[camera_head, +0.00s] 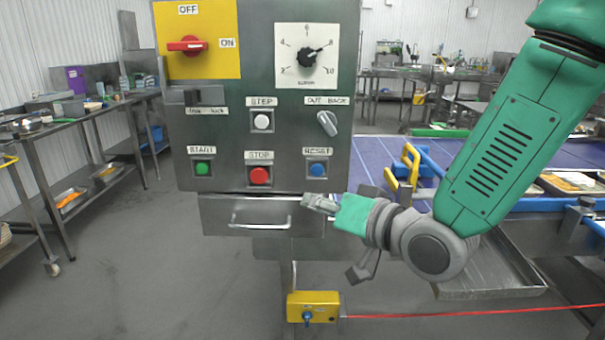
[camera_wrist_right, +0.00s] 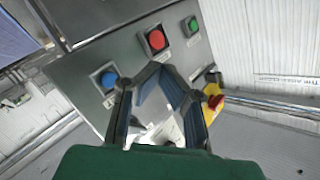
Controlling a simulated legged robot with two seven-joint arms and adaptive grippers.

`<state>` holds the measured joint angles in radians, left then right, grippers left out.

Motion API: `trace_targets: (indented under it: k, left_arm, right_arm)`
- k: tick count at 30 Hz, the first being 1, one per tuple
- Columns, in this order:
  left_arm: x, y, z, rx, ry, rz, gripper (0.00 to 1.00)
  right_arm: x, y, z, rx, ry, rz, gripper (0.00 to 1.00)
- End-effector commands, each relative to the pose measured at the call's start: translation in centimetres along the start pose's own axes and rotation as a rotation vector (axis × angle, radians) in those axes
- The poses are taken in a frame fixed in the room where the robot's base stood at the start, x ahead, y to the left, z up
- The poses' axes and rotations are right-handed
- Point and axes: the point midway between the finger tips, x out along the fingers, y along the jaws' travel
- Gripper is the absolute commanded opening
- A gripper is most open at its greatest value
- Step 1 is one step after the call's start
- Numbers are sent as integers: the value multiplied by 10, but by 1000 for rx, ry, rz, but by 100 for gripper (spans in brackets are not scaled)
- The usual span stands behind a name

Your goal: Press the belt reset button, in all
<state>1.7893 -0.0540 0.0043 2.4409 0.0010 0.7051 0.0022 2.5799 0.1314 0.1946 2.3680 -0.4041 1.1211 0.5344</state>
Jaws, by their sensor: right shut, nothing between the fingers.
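The blue button (camera_head: 317,169) labelled RESET sits at the lower right of the grey control panel (camera_head: 240,130), below the OUT BACK lever. The red STOP button (camera_head: 259,175) and green START button (camera_head: 203,168) are to its left. My right gripper (camera_head: 312,203) is shut and empty, just below the blue button and in front of the panel's lower edge. In the right wrist view the blue button (camera_wrist_right: 108,79) is left of the gripper's tips (camera_wrist_right: 156,72), with the red button (camera_wrist_right: 156,40) above them. I cannot tell how far the tips are from the panel. My left gripper is out of view.
The panel also has a red OFF/ON switch (camera_head: 187,46), a black dial (camera_head: 307,58) and a white STEP button (camera_head: 262,121). A drawer (camera_head: 245,215) with a handle is below. A blue conveyor belt (camera_head: 375,155) lies behind my right arm. A yellow box (camera_head: 313,307) with a red cord is lower down.

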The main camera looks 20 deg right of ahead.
Motion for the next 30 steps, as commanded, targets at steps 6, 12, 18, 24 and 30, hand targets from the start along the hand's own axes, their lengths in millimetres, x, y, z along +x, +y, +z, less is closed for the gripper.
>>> trace_targets:
  k: [6,12,18,24,30]
  left_arm:
    - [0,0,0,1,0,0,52]
    - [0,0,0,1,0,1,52]
    - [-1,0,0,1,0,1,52]
    - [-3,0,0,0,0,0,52]
    - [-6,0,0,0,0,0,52]
  right_arm:
    - [-3,2,-5,8,9,-9,0]
    - [0,-1,-4,3,7,-7,0]
    - [12,2,-9,-3,6,-5,0]
    - [31,18,-24,-1,7,-4,0]
    - [46,34,-39,5,8,-6,0]
